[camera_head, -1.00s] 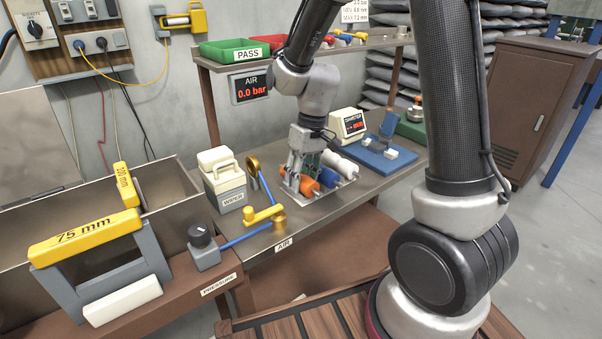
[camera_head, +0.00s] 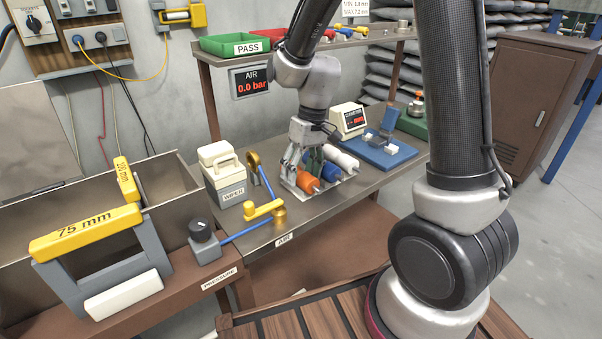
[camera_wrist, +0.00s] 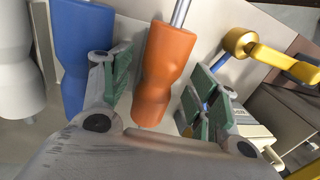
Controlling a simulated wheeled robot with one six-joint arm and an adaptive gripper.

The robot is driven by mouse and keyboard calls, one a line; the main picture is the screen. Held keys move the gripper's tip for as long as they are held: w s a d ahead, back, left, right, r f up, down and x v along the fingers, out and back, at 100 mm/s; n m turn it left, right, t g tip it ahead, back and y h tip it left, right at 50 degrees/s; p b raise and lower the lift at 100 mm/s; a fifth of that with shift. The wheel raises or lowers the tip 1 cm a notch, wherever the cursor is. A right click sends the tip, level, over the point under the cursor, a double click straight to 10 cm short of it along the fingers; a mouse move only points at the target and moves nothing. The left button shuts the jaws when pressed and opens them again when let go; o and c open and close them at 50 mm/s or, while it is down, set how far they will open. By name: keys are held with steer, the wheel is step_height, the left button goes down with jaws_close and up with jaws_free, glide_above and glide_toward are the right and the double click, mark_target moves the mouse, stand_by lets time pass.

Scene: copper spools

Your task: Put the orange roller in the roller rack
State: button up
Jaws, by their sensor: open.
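The orange roller (camera_head: 306,181) lies in the roller rack (camera_head: 301,194) at the front end of a row, beside a blue roller (camera_head: 331,171) and a white roller (camera_head: 342,158). My gripper (camera_head: 302,166) is just above the orange roller. In the wrist view the orange roller (camera_wrist: 164,72) lies between the green-padded fingers of my gripper (camera_wrist: 160,92), with a gap on its right side. The left finger is close to it, between it and the blue roller (camera_wrist: 82,50). The fingers are open. The rack's surface is partly hidden by the rollers and fingers.
A yellow valve handle (camera_head: 264,210) and a white-topped wiper box (camera_head: 222,178) stand left of the rack. A blue fixture (camera_head: 380,152) and a gauge display (camera_head: 349,120) stand behind right. A shelf with a green tray (camera_head: 233,43) is above the bench.

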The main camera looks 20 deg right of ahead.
step_height(320, 180, up, 11)
steer(key=d, duration=0.2)
steer(key=shift+w, duration=0.3)
steer(key=shift+r, duration=0.1)
steer(key=s+d+r+m+t+h, duration=0.1)
steer(key=s+d+r+t, duration=0.1)
steer(key=s+d, duration=0.4)
steer(key=s+d+r+m+t+h, duration=0.1)
steer(key=s+d+r, duration=0.4)
steer(key=s, duration=0.8)
steer(key=shift+d+m+t, duration=0.65)
steer(key=shift+m+t, duration=0.15)
steer(key=shift+t, duration=0.1)
